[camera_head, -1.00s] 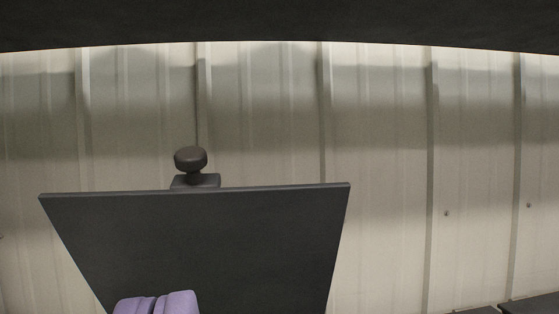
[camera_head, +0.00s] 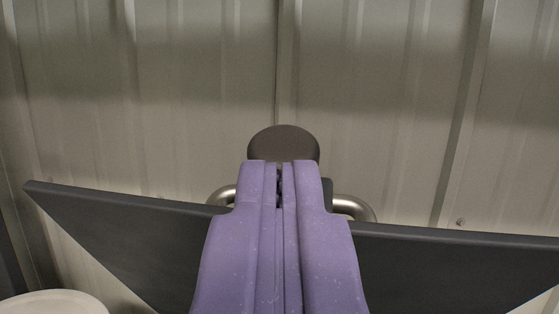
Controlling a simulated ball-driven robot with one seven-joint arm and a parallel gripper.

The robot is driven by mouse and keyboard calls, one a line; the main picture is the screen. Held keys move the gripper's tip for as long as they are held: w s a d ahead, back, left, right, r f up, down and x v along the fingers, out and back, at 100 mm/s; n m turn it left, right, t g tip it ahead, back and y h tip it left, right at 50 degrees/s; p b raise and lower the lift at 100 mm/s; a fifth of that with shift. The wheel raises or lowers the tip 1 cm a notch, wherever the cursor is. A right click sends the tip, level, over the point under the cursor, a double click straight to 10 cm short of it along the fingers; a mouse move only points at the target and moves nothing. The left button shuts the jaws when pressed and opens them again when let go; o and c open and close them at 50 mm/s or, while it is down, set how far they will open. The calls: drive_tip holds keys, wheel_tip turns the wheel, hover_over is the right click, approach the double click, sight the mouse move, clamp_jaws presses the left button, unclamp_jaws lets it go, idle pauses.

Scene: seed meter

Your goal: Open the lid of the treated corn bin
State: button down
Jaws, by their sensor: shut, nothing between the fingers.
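A dark grey flat panel, which looks like the bin lid (camera_head: 440,262), spans the lower part of the view on both sides of my gripper. Its far edge shows against the wall; the bin body and hinge are not visible. A dark rounded knob (camera_head: 284,141) stands just beyond my fingertips at that edge. A curved metal handle (camera_head: 352,207) shows on both sides of my gripper, its middle hidden behind it. My purple gripper (camera_head: 279,168) is shut and empty, overlapping the knob's lower part. I cannot tell whether it touches the knob or the lid.
A ribbed metal wall (camera_head: 380,90) fills the background behind the lid. A white rounded object (camera_head: 52,303) is cut off at the lower left. A dark edge shows at the far left. The space above the knob looks clear.

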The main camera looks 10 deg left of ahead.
drive_tip(key=shift+w, duration=0.1)
drive_tip(key=w+r+g+p, duration=0.3)
drive_tip(key=w+p, duration=0.4)
drive_tip(key=w, duration=0.1)
drive_tip(key=shift+a+r+m+h, duration=0.2)
drive_tip(key=shift+r+m+h, duration=0.1)
drive_tip(key=shift+w, duration=0.1)
idle(0.4)
